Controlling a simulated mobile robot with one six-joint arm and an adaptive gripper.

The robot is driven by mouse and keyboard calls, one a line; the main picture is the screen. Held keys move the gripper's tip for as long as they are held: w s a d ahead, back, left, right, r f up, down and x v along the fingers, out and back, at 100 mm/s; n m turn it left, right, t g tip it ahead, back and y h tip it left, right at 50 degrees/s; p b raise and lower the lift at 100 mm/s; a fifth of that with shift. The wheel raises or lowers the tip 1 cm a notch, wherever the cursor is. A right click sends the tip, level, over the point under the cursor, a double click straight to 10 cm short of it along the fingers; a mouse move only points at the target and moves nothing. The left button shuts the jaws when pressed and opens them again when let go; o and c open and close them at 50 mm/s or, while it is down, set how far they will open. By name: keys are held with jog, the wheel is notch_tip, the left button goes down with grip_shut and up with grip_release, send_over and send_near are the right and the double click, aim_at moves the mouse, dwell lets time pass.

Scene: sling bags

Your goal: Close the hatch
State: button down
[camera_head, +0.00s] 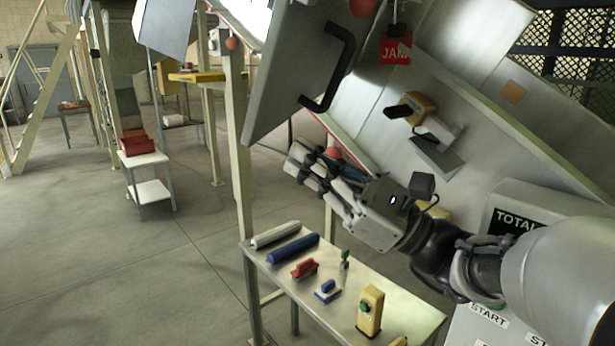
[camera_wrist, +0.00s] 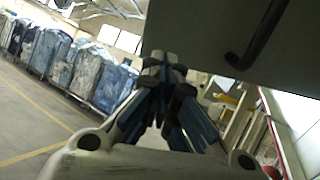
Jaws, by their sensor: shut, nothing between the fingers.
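The hatch (camera_head: 290,75) is a grey metal panel with a black bar handle (camera_head: 341,70). In the head view it stands swung open and tilted, away from the machine's metal face (camera_head: 385,125). My gripper (camera_head: 297,163) is shut and empty, just below the hatch's lower edge. In the wrist view the hatch (camera_wrist: 200,35) fills the upper right, with its handle (camera_wrist: 258,40) further right. My fingertips (camera_wrist: 163,66) overlap the hatch's lower left edge there. I cannot tell whether they touch it.
A small metal table (camera_head: 390,293) below my gripper carries a blue roll (camera_head: 294,248), a red block (camera_head: 305,269) and a yellow device (camera_head: 369,311). A red JAM sign (camera_head: 395,50) hangs on the machine. Open floor (camera_head: 120,260) lies to the left. Wrapped bags (camera_wrist: 75,65) line the wrist view's left.

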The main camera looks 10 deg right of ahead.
aim_at(263, 134)
jog(key=x, duration=0.4)
jog(key=shift+a+r, duration=0.1)
jog(key=shift+a, duration=0.05)
jog(key=shift+w, duration=0.1)
jog(key=shift+r, duration=0.1)
